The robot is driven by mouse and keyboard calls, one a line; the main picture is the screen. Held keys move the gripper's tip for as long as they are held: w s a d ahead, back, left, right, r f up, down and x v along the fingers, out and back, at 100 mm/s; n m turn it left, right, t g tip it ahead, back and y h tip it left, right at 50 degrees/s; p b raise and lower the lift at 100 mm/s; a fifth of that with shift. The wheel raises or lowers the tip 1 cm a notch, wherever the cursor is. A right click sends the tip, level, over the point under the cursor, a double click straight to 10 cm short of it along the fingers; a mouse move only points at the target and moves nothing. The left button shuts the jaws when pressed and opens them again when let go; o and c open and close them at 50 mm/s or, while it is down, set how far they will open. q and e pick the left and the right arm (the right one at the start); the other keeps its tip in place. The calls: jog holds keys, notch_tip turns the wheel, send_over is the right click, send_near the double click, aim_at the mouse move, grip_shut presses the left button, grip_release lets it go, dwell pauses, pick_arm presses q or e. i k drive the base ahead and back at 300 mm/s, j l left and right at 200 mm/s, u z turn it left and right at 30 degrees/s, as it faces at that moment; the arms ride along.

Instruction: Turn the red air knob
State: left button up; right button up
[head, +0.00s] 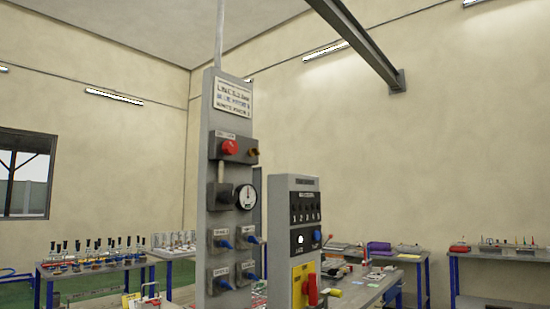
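Two red controls show in the head view. A round red knob (229,147) sits on a grey box high on the tall grey panel (222,112). A red handle (312,290) stands on a yellow plate (298,284) low on the shorter grey panel (293,184), at right. The labels are too small to tell which one is the air knob. A round white gauge (246,197) and several blue-handled valves (224,243) are on the tall panel below the round knob. Neither of my grippers shows in this view.
The shorter panel also has a row of small switches (305,207). A bench (360,292) with small items stands behind it. A table with several bottles (90,255) is at left, and another bench (500,301) is at far right. A steel beam (350,32) runs overhead.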

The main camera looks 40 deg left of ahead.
aim_at(230, 147)
jog(key=i+u, duration=0.4)
jog(key=i+l+u, duration=0.55)
jog(key=i+u, duration=0.2)
jog(key=i+l+u, duration=0.35)
